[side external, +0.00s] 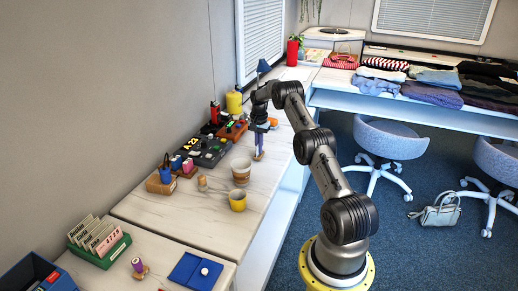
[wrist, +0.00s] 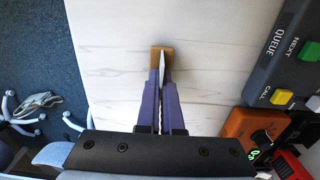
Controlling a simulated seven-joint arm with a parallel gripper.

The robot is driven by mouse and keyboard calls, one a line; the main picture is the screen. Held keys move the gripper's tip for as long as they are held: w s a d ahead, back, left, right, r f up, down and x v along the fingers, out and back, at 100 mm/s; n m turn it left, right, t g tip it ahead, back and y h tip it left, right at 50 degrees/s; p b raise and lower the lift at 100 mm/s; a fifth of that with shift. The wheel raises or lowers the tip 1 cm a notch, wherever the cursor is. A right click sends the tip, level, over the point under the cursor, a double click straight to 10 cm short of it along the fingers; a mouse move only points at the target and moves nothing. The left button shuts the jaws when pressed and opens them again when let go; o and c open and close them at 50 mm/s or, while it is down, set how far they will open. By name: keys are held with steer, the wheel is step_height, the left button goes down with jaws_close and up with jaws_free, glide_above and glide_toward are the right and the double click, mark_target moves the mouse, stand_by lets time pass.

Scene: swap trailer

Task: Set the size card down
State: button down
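My gripper (side external: 259,150) points down over the white counter, between the control box and the counter's right edge. In the wrist view its two purple fingers (wrist: 161,88) are close together with a thin white card (wrist: 162,64) between them, seen edge-on. I take this to be the size card; its face is hidden. A small tan block (wrist: 155,52) shows at the fingertips around the card's lower end. The fingertips are at or just above the counter; I cannot tell if the block touches it.
The dark control box (side external: 208,150) with coloured buttons and an orange device (side external: 232,131) are beside the gripper. A green box (side external: 101,252) holds upright cards. Bare counter (wrist: 110,70) surrounds the fingertips.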

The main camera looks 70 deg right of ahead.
steer(key=shift+f, duration=0.4)
steer(key=c, duration=1.1)
jaws_free()
steer(key=shift+r, duration=0.1)
